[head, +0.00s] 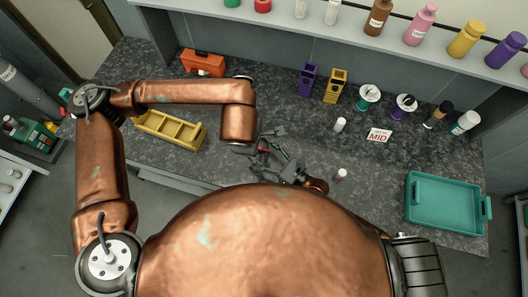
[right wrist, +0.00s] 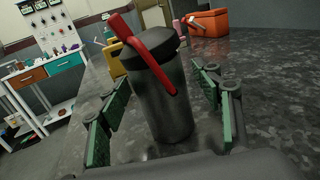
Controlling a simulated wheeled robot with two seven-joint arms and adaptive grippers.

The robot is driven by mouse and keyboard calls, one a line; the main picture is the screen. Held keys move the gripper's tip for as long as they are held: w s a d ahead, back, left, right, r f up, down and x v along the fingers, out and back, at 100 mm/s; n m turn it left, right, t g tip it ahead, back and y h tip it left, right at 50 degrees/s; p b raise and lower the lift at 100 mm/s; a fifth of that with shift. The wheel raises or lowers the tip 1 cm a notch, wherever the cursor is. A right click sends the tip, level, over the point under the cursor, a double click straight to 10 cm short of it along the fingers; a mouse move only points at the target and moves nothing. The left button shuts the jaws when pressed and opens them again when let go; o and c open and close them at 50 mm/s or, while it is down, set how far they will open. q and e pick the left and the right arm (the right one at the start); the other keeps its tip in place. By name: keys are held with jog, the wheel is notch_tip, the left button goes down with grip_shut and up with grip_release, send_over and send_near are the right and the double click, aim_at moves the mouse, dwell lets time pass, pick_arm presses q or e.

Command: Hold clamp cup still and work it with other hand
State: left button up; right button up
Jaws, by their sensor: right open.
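The clamp cup (right wrist: 163,95) is a dark grey cylinder with a black rim and a red lever (right wrist: 143,55) across its top. It stands on the speckled counter between the green-padded fingers of my right gripper (right wrist: 163,118), which is open with a gap visible around the cup. In the head view only a bit of red shows at the cup, among dark gripper parts. My right gripper (head: 287,168) is there, partly behind my body. My left gripper (head: 268,138) is close to the cup at the end of the copper arm; its fingers are too tangled in view to read.
A yellow rack (head: 170,130) and an orange toolbox (head: 203,63) stand to the left. A small white bottle (head: 340,125), another small bottle (head: 340,175) and a MID card (head: 379,135) are to the right. A teal tray (head: 447,203) lies farther right. The counter between is clear.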

jog(key=shift+c, duration=0.2)
jog(key=c, duration=1.4)
